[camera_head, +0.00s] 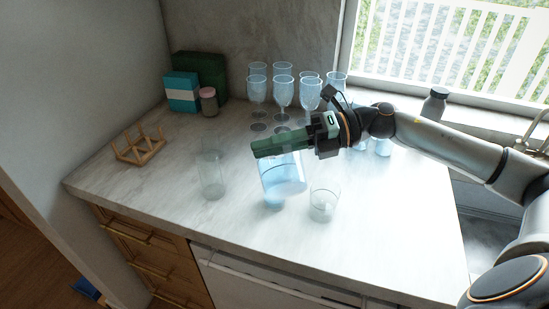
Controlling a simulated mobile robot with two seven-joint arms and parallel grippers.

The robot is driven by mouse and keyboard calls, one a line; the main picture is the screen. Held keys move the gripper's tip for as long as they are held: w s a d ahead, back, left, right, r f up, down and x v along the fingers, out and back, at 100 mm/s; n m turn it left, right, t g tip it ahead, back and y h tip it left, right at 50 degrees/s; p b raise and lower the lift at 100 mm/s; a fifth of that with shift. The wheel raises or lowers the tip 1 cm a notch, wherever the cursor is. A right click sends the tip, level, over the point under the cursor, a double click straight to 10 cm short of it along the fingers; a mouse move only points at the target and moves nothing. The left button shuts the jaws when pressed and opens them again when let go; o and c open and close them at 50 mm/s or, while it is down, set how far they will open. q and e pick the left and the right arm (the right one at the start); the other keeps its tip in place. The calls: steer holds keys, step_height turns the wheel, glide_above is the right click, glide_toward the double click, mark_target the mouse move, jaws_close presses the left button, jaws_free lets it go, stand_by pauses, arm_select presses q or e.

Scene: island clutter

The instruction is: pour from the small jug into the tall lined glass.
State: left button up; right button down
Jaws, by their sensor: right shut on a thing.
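My right gripper (268,149) reaches in from the right, its green fingers pointing left. It is shut on the clear small jug (287,178), which holds light blue liquid and hangs tilted below the fingers. A tall clear glass (211,176) stands on the counter to the left of the jug, apart from it. Lines on this glass are too faint to make out. A shorter clear glass (324,204) with a dark line stands right of the jug. My left gripper is out of view.
Several stemmed glasses (283,92) stand at the back, close behind my right gripper. A wooden peg rack (139,146), a pink-lidded jar (208,101) and boxes (182,92) are at the left. The counter's front (235,226) is clear.

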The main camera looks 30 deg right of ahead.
steer(key=shift+w+r, duration=0.15)
steer(key=shift+r, duration=0.05)
stand_by(0.3)
steer(key=shift+w+d+r+m, duration=0.15)
steer(key=shift+w+m, duration=0.1)
steer(key=shift+m, duration=0.15)
steer(key=shift+r, duration=0.1)
steer(key=shift+w+r, duration=0.1)
steer(key=shift+w, duration=0.2)
steer(key=shift+d+m, duration=0.1)
steer(key=shift+m, duration=0.2)
stand_by(0.3)
steer(key=shift+w+r+g, duration=0.2)
steer(key=shift+w+g, duration=0.1)
steer(key=shift+d, duration=0.1)
stand_by(0.7)
steer(key=shift+w+r+m, duration=0.2)
steer(key=shift+w+m, duration=0.1)
steer(key=shift+m, duration=0.1)
